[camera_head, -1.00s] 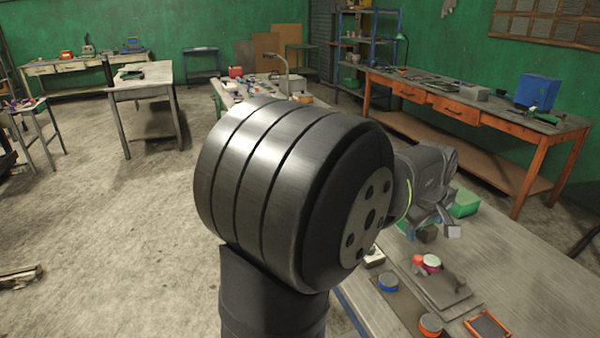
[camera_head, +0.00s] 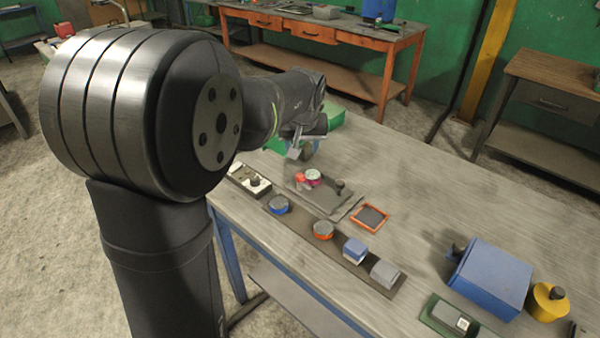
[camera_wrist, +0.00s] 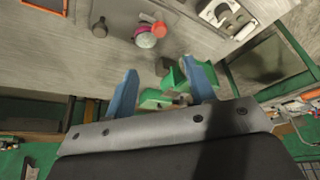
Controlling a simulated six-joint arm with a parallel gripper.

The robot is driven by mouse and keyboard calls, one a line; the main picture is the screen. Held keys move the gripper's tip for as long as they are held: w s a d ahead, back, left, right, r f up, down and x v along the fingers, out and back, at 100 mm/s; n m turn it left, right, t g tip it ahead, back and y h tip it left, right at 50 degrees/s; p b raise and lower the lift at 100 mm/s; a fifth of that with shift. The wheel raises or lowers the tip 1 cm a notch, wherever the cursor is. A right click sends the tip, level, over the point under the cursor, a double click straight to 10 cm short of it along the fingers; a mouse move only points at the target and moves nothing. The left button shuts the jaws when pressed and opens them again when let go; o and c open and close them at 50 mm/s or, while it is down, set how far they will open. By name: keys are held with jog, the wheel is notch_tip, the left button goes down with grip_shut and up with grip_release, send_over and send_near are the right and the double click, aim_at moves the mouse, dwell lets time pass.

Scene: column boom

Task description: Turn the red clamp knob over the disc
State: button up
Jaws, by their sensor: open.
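The red clamp knob (camera_head: 300,178) is small and round, on the grey plate (camera_head: 322,200) on the workbench. It sits right against a round disc (camera_head: 313,176) with a pale top and pink side. In the wrist view the red knob (camera_wrist: 160,28) shows near the top, partly over the edge of the disc (camera_wrist: 145,38). My gripper (camera_head: 303,145) is behind the plate in the head view, above the bench and apart from the knob. In the wrist view its two blue fingers (camera_wrist: 163,85) are spread, with no object held between them.
A green object (camera_head: 332,118) stands behind my gripper. A dark strip (camera_head: 300,228) with several round and square pieces lies in front of the plate. An orange-framed tray (camera_head: 370,217), a blue box (camera_head: 490,276) and a yellow cylinder (camera_head: 547,301) are to the right. Bare bench lies beyond the tray.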

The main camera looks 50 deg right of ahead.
aim_at(300, 174)
jog(key=x, duration=1.4)
jog(key=shift+w+d+f, duration=0.1)
jog(key=shift+w+f, duration=0.05)
jog(key=shift+f, duration=0.25)
jog(key=c, duration=1)
